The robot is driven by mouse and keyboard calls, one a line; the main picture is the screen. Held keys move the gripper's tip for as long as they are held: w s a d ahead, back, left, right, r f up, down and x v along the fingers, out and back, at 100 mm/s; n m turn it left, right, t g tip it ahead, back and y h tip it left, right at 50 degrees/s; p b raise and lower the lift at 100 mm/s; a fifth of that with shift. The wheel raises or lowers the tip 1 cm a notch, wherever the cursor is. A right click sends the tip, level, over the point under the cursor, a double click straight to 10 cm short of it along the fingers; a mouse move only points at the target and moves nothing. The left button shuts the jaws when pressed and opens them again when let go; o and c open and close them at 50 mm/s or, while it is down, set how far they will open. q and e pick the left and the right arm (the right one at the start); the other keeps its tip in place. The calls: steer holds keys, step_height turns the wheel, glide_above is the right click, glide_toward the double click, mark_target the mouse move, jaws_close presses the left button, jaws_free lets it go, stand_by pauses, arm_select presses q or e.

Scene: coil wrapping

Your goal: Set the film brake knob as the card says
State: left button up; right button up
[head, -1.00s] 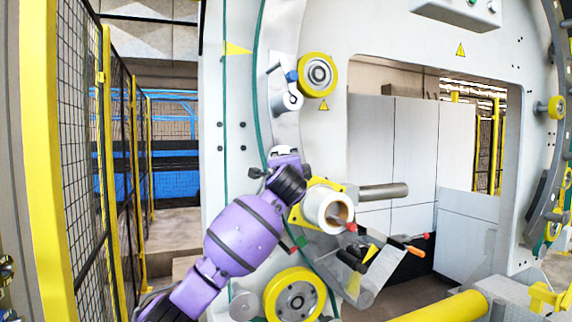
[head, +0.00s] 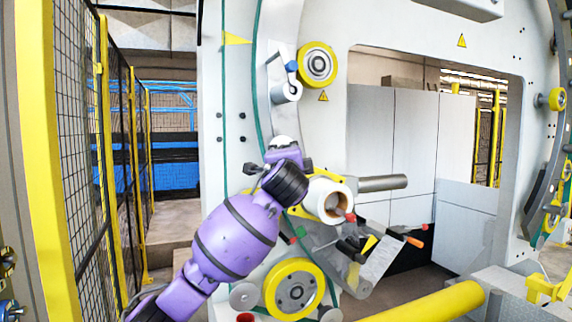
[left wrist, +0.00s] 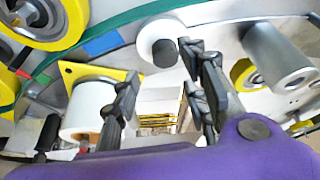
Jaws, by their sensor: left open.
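My left gripper (head: 270,160) is in front of the ring-shaped machine frame, by the white film roll (head: 328,200) on its yellow plate. In the left wrist view its two dark fingers (left wrist: 164,66) are apart and nothing is held between them. Beyond the fingertips is a white disc with a short dark knob (left wrist: 163,50); I cannot tell whether this is the film brake knob or whether a finger touches it. The film roll (left wrist: 88,108) shows behind the left finger. I cannot make out a readable card. My right gripper is not in view.
A yellow-rimmed roller (head: 295,288) sits below the film roll, another (head: 317,64) above. A grey bar (head: 380,183) and levers with red and orange tips (head: 412,241) stick out to the right. A mesh fence (head: 120,160) stands at left.

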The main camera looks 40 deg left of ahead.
arm_select(q)
steer(key=v, duration=0.5)
steer(key=shift+d+f, duration=0.1)
stand_by(0.3)
